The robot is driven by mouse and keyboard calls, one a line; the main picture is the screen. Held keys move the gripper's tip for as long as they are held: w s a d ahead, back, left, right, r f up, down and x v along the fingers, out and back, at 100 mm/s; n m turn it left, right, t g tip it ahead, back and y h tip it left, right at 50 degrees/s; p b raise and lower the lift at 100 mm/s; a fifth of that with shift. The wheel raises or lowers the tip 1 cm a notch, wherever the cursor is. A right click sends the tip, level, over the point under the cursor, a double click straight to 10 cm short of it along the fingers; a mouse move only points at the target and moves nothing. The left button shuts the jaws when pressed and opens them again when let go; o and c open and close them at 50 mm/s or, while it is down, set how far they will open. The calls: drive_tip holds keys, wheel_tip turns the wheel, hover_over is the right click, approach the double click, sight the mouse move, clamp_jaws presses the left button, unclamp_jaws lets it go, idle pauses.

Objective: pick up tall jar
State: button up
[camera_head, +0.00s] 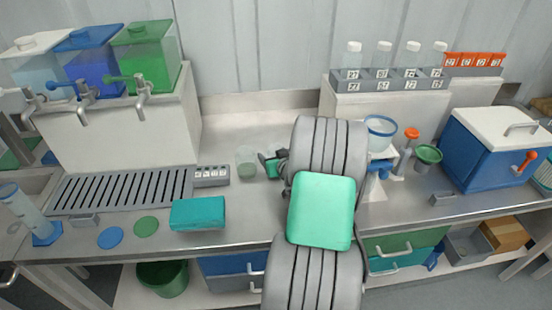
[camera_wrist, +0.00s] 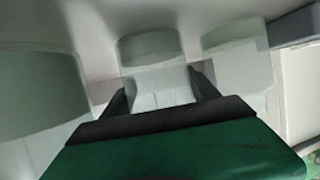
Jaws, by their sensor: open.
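A pale, translucent jar (camera_head: 247,162) stands on the steel counter, just left of my gripper (camera_head: 264,163) in the head view. In the wrist view, several translucent vessels show: a large one (camera_wrist: 38,95) at the left, a middle one (camera_wrist: 152,52) and another (camera_wrist: 235,50) at the right. My gripper (camera_wrist: 162,95) is open, with its fingers on either side of the middle vessel's lower part in the picture. I cannot tell which vessel is the tall jar, nor whether the fingers touch it. My arm may hide others in the head view.
A grey block with buttons (camera_head: 211,176) and a teal box (camera_head: 197,213) stand left of my arm. Capped bottles (camera_head: 383,58) stand in a raised rack behind. A blue-rimmed funnel (camera_head: 381,128) stands at the right. The counter behind the jar is bare.

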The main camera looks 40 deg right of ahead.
drive_tip(key=shift+w+d+f, duration=0.15)
drive_tip(key=shift+w, duration=0.25)
drive_tip(key=shift+c, duration=0.3)
drive_tip(key=c, duration=1)
